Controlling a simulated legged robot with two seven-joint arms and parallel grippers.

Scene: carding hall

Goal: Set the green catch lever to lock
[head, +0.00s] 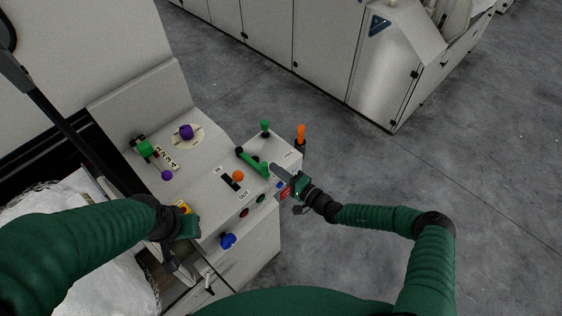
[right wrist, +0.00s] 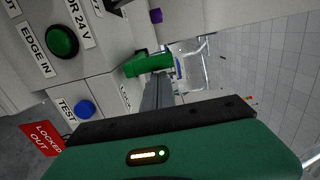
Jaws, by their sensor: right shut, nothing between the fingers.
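The green catch lever (head: 255,163) is a green bar with a dark end, lying slanted on the right part of the grey control panel. It also shows in the right wrist view (right wrist: 148,65), its green end close beyond my fingertips. My right gripper (head: 274,168) is shut and empty, its tip right beside the lever's right end. In the right wrist view its fingers (right wrist: 158,88) reach up to the green part; I cannot tell if they touch. A label starting "LOC" is partly hidden there. My left gripper (head: 172,260) is low at the left, its fingers unclear.
Near the lever stand an orange-knobbed slider (head: 238,176), a small green knob (head: 265,126) and an orange handle (head: 301,133). A blue knob (head: 228,240) sticks out in front. A red "LOCKED OUT" sign (right wrist: 42,138) is below the buttons. Floor to the right is clear.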

